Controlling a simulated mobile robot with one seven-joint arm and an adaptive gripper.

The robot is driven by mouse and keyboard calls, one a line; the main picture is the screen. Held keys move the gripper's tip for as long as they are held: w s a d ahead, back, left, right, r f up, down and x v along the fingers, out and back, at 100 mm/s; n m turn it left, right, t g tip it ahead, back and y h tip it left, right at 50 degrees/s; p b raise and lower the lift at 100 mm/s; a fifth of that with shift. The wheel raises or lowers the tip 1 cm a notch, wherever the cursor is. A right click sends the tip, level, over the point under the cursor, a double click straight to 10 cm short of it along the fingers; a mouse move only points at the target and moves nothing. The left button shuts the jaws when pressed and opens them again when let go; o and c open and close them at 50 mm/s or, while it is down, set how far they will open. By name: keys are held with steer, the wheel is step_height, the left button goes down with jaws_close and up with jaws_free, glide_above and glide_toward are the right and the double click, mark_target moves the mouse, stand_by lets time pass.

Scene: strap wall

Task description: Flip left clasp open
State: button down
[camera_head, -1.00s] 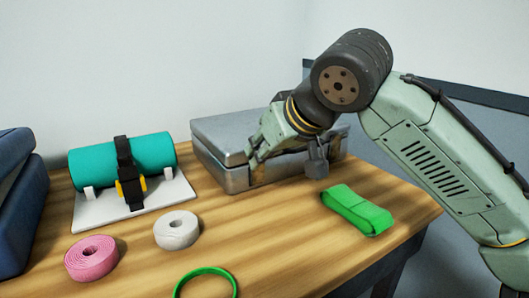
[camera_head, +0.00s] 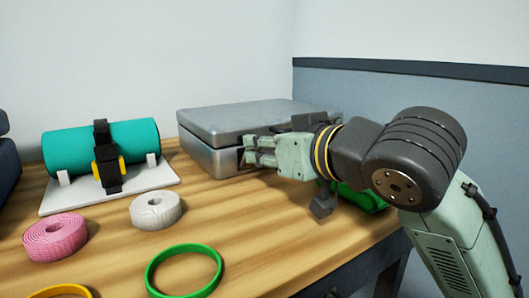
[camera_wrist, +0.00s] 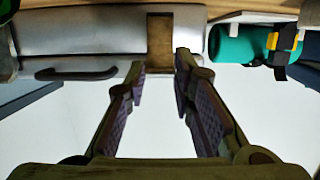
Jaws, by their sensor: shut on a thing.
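A grey metal case (camera_head: 225,118) lies closed on the wooden table, and its front also shows in the wrist view (camera_wrist: 80,30). My gripper (camera_head: 250,151) reaches in level from the right at the left part of the case's front. In the wrist view the fingertips (camera_wrist: 160,68) stand on both sides of a brownish plate, the left clasp (camera_wrist: 160,40), on the side nearer the teal roll. The gripper is shut on this clasp; the exact contact is hard to see. The case's dark handle (camera_wrist: 75,73) shows beside it. The gripper and arm hide the right front of the case.
A teal roll (camera_head: 75,148) with a black strap sits on a white board at the left. White (camera_head: 155,211) and pink (camera_head: 55,238) tape rolls and a green ring (camera_head: 184,270) lie in front. A green strap (camera_head: 358,199) lies partly hidden behind my arm.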

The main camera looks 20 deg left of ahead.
stand_by(0.3)
steer(key=c, duration=1.4)
jaws_free()
steer(key=shift+o, duration=0.2)
steer(key=v, duration=1.2)
